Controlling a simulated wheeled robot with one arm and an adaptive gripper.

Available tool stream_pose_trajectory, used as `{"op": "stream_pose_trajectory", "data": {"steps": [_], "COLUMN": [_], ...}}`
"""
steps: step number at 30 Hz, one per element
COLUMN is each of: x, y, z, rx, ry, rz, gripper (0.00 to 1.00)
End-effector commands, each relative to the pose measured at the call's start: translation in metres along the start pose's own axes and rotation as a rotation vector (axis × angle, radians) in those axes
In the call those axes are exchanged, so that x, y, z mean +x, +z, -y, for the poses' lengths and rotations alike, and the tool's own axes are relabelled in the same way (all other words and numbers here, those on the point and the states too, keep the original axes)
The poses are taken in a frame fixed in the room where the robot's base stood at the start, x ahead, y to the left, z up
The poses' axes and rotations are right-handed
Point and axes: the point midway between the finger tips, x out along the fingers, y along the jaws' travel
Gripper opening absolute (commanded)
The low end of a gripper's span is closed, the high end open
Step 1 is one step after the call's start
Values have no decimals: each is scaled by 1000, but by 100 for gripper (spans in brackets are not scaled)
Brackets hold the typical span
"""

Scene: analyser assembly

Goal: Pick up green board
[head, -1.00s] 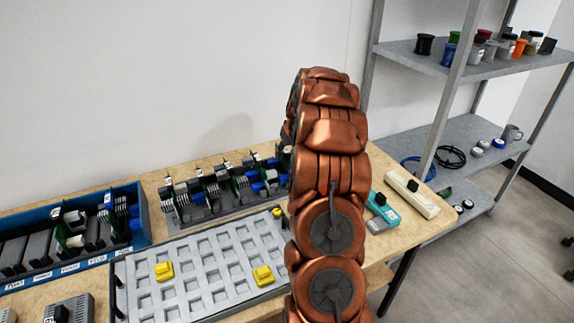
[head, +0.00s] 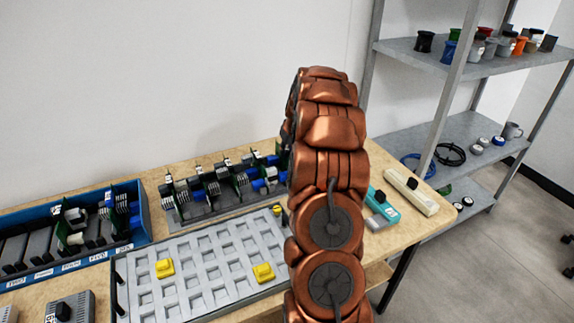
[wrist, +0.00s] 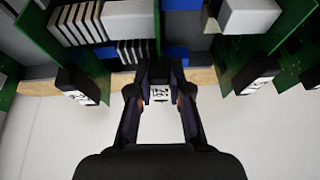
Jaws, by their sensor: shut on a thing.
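My gripper (wrist: 159,95) is shut in the wrist view, its two fingers on the black, tag-marked handle (wrist: 159,94) of a board seen nearly edge-on. The green of this held board is hard to make out. Other green boards stand at its left (wrist: 62,55) and right (wrist: 275,50), each with a black tagged end. In the head view, a row of green boards (head: 240,184) with grey fins and blue parts stands in a rack on the table. My arm hides my gripper and the right end of that row there.
A blue bin (head: 140,215) with slots and some boards stands at the left. A grey tray (head: 205,292) with square pockets and yellow pieces lies in front. A teal device (head: 383,209) and a cream one (head: 412,192) lie at the right. A wall rises behind; shelves (head: 425,55) stand at the right.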

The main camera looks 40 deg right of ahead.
Motion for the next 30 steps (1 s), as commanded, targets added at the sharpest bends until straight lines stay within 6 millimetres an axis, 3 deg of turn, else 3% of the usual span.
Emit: {"op": "stream_pose_trajectory", "data": {"steps": [11,24,30], "x": [-4,-71,-88], "y": [-2,-30,-38], "z": [0,3,4], "rx": [-1,-1,-1], "ry": [0,3,1], "rz": [-1,-6,-5], "gripper": [0,0,0]}}
